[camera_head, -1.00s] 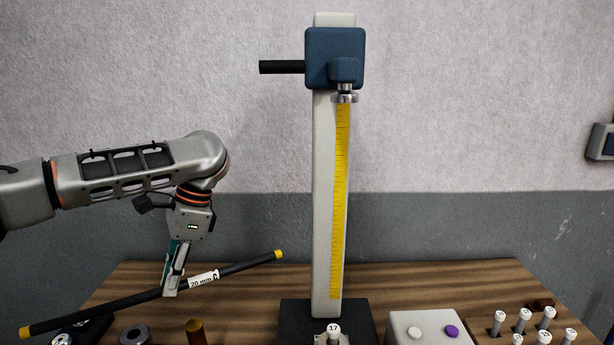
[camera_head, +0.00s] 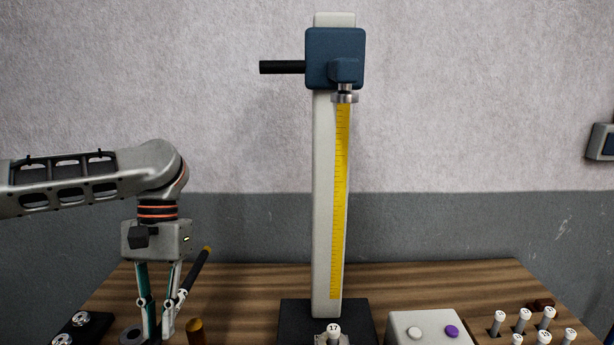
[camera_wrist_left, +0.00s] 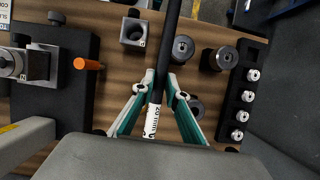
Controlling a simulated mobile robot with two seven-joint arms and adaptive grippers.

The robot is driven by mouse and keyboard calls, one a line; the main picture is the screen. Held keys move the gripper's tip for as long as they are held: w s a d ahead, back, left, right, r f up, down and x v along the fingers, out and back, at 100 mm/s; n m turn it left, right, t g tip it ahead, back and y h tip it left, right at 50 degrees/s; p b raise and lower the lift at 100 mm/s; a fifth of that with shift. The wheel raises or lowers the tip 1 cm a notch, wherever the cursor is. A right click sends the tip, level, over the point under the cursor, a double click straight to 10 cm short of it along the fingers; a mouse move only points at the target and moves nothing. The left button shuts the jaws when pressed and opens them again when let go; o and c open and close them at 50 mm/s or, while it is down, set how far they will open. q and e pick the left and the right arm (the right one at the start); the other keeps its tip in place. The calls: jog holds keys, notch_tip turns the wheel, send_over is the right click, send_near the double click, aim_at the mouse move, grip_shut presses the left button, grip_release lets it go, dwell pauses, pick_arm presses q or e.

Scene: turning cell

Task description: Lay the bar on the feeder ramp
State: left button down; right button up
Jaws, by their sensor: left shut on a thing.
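The bar is a thin black rod with a yellow end and a white label. In the head view its far part (camera_head: 196,274) slants up and away beside my left gripper (camera_head: 158,332). In the left wrist view the bar (camera_wrist_left: 171,45) runs from between the fingers of my left gripper (camera_wrist_left: 162,84) out past the top edge, its label close to the palm. The gripper is shut on the bar near the label. The bar's near part is hidden. I cannot make out the feeder ramp in either view. My right gripper is not in view.
A tall press-like stand (camera_head: 325,200) with a yellow scale rises mid-bench. A grey button box (camera_head: 428,328) and several numbered pins (camera_head: 523,320) are at right. A brass peg (camera_head: 196,332) stands close to the gripper. A black rack (camera_wrist_left: 243,100) and metal rings (camera_wrist_left: 183,48) lie below.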

pick_arm(q)
jog(key=shift+s+d+r, duration=0.1)
dwell(0.3)
jog(key=shift+w+a+f+m+y, duration=0.15)
jog(key=shift+w+m+y, duration=0.1)
jog(key=shift+w+m, duration=0.2)
jog(key=shift+w+a+f+m+y, duration=0.1)
jog(key=shift+w+m+y, duration=0.2)
jog(key=shift+m, duration=0.25)
jog(key=w+a+r+m+t+y, duration=0.1)
jog(key=w+a+m+t, duration=0.1)
jog(key=w+m, duration=0.5)
jog(key=w+a+r+m+t+y, duration=0.1)
jog(key=w+a+m+t, duration=0.2)
jog(key=m, duration=0.9)
jog(key=shift+w+a+r+m+t, duration=0.2)
jog(key=shift+w+r+m+t, duration=0.2)
jog(key=shift+w+t, duration=1.2)
jog(key=shift+w+g+y, duration=0.25)
jog(key=shift+w+g, duration=0.15)
